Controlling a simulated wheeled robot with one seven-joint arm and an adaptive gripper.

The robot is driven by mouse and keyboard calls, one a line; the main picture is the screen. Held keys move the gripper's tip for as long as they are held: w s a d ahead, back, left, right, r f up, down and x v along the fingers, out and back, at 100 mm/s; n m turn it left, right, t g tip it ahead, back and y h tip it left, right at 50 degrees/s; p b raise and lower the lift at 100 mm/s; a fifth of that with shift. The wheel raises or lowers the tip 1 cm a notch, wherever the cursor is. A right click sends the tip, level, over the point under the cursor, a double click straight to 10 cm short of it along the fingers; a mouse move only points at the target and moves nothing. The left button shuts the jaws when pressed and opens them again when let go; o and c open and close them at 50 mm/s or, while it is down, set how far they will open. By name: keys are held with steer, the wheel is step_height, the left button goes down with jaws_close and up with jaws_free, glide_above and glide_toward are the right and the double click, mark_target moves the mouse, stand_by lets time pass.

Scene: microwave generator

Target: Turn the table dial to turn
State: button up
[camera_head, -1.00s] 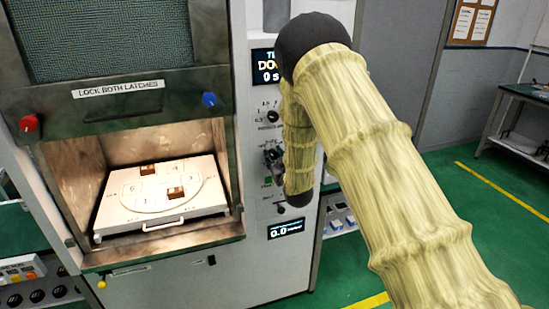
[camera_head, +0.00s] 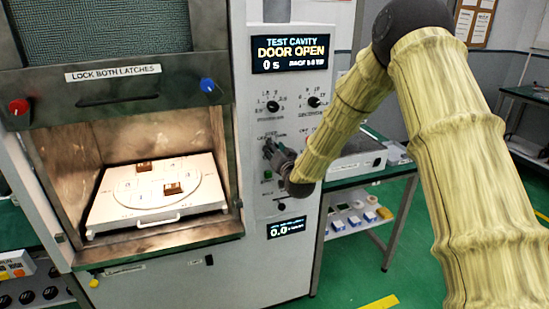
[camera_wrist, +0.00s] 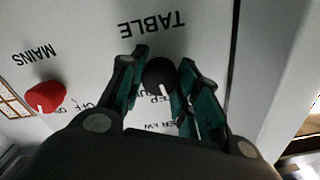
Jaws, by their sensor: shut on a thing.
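The table dial (camera_wrist: 158,76) is a black round knob with a white pointer mark, under the upside-down word TABLE in the wrist view. The mark points toward the bottom of that picture. My gripper (camera_wrist: 160,70) has its green-padded fingers on either side of the dial and is shut on it. The position labels below the dial are partly hidden by the fingers and the dial, so I cannot read them fully. In the head view my gripper (camera_head: 272,152) is at the front panel, and it hides the dial there.
A red MAINS knob (camera_wrist: 45,96) sits left of the dial in the wrist view. Two black dials, one at left (camera_head: 272,106), are above my gripper. The display (camera_head: 291,52) reads DOOR OPEN. The open cavity holds a white tray (camera_head: 165,214) with two brown blocks.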

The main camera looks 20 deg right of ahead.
steer(key=m+b, duration=0.9)
steer(key=m, duration=0.1)
steer(key=shift+d+f+b, duration=0.1)
steer(key=shift+b, duration=0.3)
steer(key=shift+m, duration=0.4)
steer(key=o, duration=1.1)
steer(key=shift+c, duration=0.2)
steer(key=shift+s, duration=0.1)
steer(key=s, duration=1.1)
steer(key=shift+s+d, duration=0.25)
steer(key=shift+s, duration=0.15)
